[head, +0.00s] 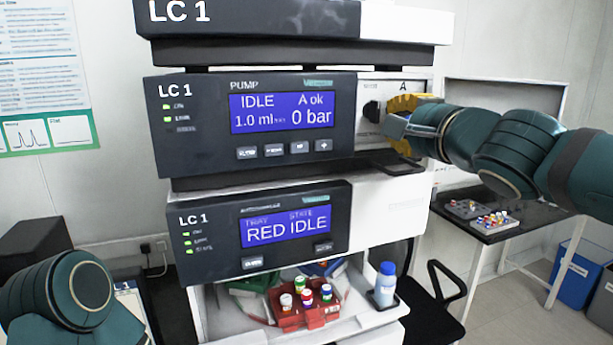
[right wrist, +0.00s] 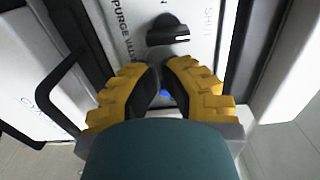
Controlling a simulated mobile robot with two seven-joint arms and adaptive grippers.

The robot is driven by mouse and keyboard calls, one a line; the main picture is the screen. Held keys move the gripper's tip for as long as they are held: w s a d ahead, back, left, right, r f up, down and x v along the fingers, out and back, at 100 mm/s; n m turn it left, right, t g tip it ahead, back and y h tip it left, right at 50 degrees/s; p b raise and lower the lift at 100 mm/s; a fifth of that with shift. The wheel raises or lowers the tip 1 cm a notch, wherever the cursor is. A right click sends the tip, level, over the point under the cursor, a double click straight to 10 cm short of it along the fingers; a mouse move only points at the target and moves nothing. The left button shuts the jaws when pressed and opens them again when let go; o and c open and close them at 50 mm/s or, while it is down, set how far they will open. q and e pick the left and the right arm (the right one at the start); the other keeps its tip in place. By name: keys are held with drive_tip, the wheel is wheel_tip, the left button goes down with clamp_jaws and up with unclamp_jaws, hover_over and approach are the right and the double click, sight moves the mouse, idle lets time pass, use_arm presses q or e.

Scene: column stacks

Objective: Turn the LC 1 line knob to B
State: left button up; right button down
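The LC 1 pump module (head: 215,165) has a pale panel at its right end with a letter A above my right gripper. My right gripper (head: 391,125) is at this panel, just right of a black knob (head: 371,111). In the right wrist view this black knob (right wrist: 168,33), between the PURGE VALVE and SHUT lettering, lies beyond the fingertips, untouched. My right gripper's yellow fingers (right wrist: 161,75) lean together with a narrow gap. The line knob is not clearly seen; the gripper covers the spot below the A. My left gripper is out of view.
The pump display (head: 282,112) reads IDLE, A ok, 0 bar. A lower LC 1 module (head: 265,228) reads RED IDLE. Below it are a red vial rack (head: 303,319) and a blue-capped bottle (head: 386,285). A black handle (right wrist: 60,95) lies left of the fingers. A side table (head: 490,232) stands right.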

drive_tip(key=shift+w+d+r+p, duration=0.1)
drive_tip(key=shift+d+r+p, duration=0.05)
drive_tip(key=shift+d+p, duration=0.15)
idle(0.5)
drive_tip(key=shift+r, duration=0.35)
drive_tip(key=shift+a+r, duration=0.2)
drive_tip(key=shift+r, duration=0.3)
drive_tip(key=shift+a, duration=0.1)
drive_tip(key=shift+s, duration=0.25)
drive_tip(key=p+v, duration=0.1)
drive_tip(key=v, duration=0.4)
drive_tip(key=shift+s+f+p, duration=0.1)
drive_tip(key=shift+s+p, duration=0.3)
